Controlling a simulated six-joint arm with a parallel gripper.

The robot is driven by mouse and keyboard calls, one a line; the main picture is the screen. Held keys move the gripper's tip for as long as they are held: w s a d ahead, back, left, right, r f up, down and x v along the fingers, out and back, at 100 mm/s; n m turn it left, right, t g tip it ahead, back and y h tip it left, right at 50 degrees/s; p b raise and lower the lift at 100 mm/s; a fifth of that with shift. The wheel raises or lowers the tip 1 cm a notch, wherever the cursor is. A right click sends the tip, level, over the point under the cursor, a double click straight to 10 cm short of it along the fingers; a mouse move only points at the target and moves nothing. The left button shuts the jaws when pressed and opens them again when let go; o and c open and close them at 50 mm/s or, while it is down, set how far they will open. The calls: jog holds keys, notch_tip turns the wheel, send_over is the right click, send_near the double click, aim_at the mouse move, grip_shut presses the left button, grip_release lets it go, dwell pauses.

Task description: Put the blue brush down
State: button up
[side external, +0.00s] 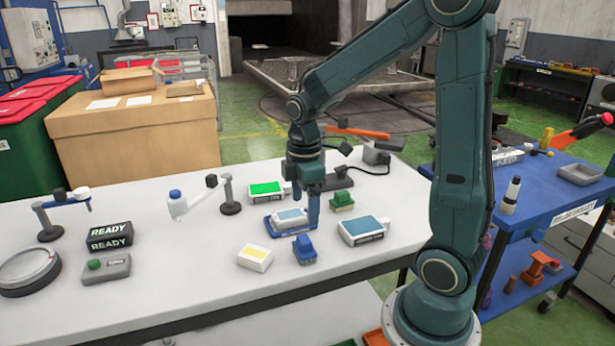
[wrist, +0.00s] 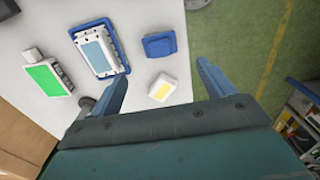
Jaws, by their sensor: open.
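The blue brush (side external: 304,249) rests on the white table, near its front edge. It also shows in the wrist view as a blue block (wrist: 159,45) beyond my fingertips. My gripper (side external: 305,208) is open and empty, low over the table beside the blue tray and behind the brush. In the wrist view my gripper (wrist: 160,82) has its two fingers spread wide with nothing held between them. The blue tray (side external: 271,228) holds a white box with a light blue label (side external: 291,216); the tray's rim shows in the wrist view (wrist: 120,50).
A yellow-labelled box (side external: 254,258) lies left of the brush, a larger blue-labelled box (side external: 362,231) right of it. A green brush (side external: 342,202) and a green-labelled box (side external: 265,188) stand behind. Small stands and READY blocks (side external: 109,234) are farther left.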

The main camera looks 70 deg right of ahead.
jog(key=shift+a, duration=0.1)
jog(key=s+a+r+m+t, duration=0.5)
jog(key=s+a+r+m, duration=0.4)
jog(key=s+a+r, duration=0.1)
jog(key=shift+s+r+t, duration=0.3)
jog(key=shift+s+r, duration=0.05)
jog(key=shift+s, duration=0.45)
jog(key=shift+o, duration=0.5)
dwell(0.8)
